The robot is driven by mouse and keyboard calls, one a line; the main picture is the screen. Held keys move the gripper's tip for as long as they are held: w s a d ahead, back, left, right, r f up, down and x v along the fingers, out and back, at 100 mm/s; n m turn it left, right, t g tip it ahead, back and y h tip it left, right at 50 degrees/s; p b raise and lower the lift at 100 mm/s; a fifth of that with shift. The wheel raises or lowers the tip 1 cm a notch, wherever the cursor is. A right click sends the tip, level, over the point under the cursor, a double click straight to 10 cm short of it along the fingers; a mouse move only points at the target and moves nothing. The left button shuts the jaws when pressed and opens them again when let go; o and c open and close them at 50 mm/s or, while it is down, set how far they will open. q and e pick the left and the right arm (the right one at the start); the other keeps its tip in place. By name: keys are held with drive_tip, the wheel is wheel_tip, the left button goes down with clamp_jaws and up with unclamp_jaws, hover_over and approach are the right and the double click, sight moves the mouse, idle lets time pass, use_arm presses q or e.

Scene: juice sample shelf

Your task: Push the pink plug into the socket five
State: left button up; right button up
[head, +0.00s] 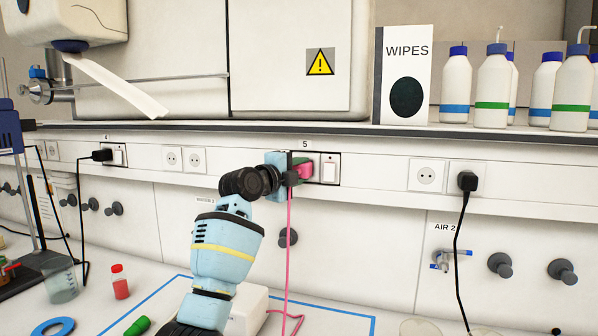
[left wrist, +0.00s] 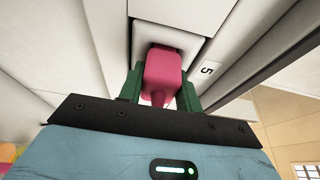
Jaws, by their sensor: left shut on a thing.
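The pink plug (head: 303,170) is at socket five (head: 329,169), under the label "5" on the wall rail. My left gripper (head: 300,172) is shut on the plug. In the left wrist view the pink plug (left wrist: 163,76) sits between the green fingers of my left gripper (left wrist: 160,88), lined up with the white socket (left wrist: 171,38). The plug's front is at the socket face; I cannot tell how deep it sits. A pink cord hangs from the plug to the bench. My right gripper is not in view.
A black plug (head: 467,182) sits in a socket to the right, and another black plug (head: 102,155) is to the left. A shelf above holds a wipes box (head: 402,75) and several bottles. The bench below holds a red-capped vial (head: 120,282) and a beaker (head: 61,283).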

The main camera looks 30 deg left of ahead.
use_arm(q)
drive_tip(key=shift+r, duration=0.2)
drive_tip(key=o, duration=0.9)
drive_tip(key=shift+w, duration=0.1)
drive_tip(key=o, duration=0.3)
drive_tip(key=shift+w+f, duration=0.15)
drive_tip(key=shift+f, duration=0.05)
drive_tip(key=shift+o, duration=0.2)
drive_tip(key=s+a, duration=0.1)
drive_tip(key=s, duration=0.7)
